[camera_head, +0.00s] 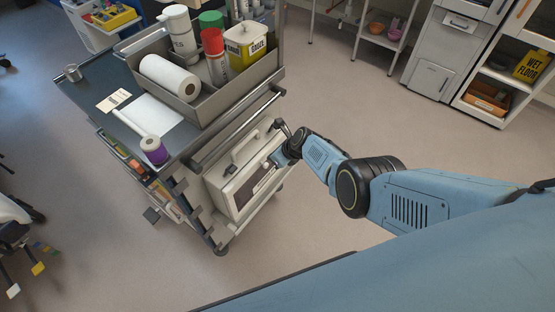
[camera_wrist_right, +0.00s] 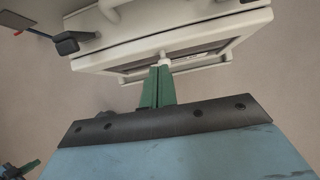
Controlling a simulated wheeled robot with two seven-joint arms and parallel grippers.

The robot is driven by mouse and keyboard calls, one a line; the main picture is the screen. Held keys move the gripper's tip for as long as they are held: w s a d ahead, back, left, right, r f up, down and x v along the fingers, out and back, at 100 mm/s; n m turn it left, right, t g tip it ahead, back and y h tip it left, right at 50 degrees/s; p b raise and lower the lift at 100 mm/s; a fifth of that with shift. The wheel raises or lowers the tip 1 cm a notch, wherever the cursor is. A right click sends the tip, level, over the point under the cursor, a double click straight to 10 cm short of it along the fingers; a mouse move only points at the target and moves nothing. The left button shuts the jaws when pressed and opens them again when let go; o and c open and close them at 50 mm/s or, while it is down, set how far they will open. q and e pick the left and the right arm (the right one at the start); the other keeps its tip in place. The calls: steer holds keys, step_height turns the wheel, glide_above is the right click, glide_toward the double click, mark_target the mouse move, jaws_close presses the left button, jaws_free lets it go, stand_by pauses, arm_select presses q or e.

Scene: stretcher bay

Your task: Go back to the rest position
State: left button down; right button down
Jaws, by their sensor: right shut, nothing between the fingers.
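My right arm comes in from the right in the head view. Its gripper (camera_head: 277,160) is at the front of a cream case (camera_head: 236,196) with a handle on top, low in the cart. In the right wrist view the green fingers of my right gripper (camera_wrist_right: 159,72) are together, with nothing seen between them. Their tips are close to a small pale knob (camera_wrist_right: 164,57) on the framed front of the case; I cannot tell whether they touch it.
The cart (camera_head: 88,78) carries a grey bin (camera_head: 207,97) with bottles and cans, a paper roll (camera_head: 170,78) and a purple-ended roll (camera_head: 153,150). White cabinets (camera_head: 446,60) stand at the back right. The floor (camera_head: 345,110) between them is clear.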

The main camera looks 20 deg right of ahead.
arm_select(q)
steer(key=shift+w+f+b, duration=0.2)
steer(key=shift+w+b, duration=0.45)
steer(key=shift+w, duration=0.05)
arm_select(e)
steer(key=r, duration=0.2)
steer(key=shift+w+a+r, duration=0.3)
steer(key=shift+w, duration=0.05)
